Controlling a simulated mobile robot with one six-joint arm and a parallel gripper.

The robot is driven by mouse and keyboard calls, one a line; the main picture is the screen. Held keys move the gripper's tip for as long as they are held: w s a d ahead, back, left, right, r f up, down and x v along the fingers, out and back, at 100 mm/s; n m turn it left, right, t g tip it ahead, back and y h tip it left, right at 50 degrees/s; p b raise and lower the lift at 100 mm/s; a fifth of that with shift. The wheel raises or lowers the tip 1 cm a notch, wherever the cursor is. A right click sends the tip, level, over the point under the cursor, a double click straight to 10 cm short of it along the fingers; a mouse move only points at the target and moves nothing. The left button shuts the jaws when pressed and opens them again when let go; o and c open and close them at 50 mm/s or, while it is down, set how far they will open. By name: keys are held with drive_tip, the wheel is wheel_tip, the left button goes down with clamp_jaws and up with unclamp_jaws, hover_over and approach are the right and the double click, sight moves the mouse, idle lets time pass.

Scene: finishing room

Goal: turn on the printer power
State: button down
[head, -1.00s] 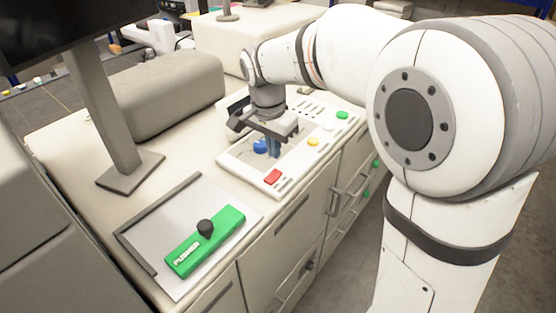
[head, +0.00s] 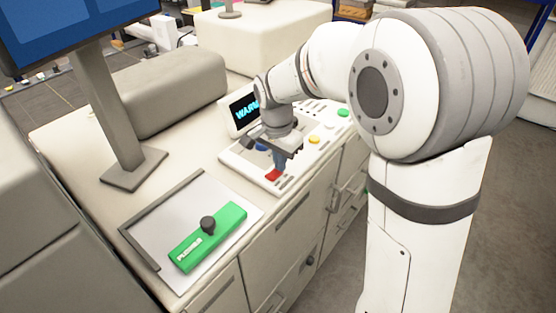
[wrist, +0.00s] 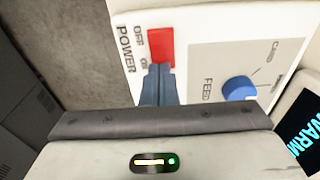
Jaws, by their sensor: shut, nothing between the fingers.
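The printer's control panel (head: 238,160) lies on the counter, with a red power switch (head: 271,175) at its near corner. In the wrist view the red switch (wrist: 160,42) sits beside the words POWER, OFF and ON. My gripper (head: 279,169) points down at the switch, its fingers shut and empty. In the wrist view the fingertips (wrist: 158,68) cover the switch's ON end; I cannot tell whether they press on it. The printer's small display (head: 245,110) is lit with blue letters beginning "WARM", partly hidden by my arm.
A blue knob (wrist: 239,88) marked FEED is close to the fingers. Yellow (head: 314,139) and green (head: 343,112) buttons are farther along the panel. A green pusher (head: 208,237) lies on a grey tray (head: 160,222) at the left. A monitor (head: 105,110) stands behind it.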

drive_tip(key=shift+a, duration=0.35)
drive_tip(key=shift+s, duration=0.1)
drive_tip(key=shift+s+a, duration=0.1)
drive_tip(key=shift+s+a+r, duration=0.2)
drive_tip(key=shift+s+a, duration=0.15)
drive_tip(key=shift+s, duration=0.15)
drive_tip(key=shift+r, duration=0.2)
wheel_tip(320, 180, up, 14)
drive_tip(key=w+d, duration=0.1)
drive_tip(key=shift+w+f+p, duration=0.2)
drive_tip(key=shift+f+p, duration=0.05)
drive_tip(key=shift+p, duration=0.1)
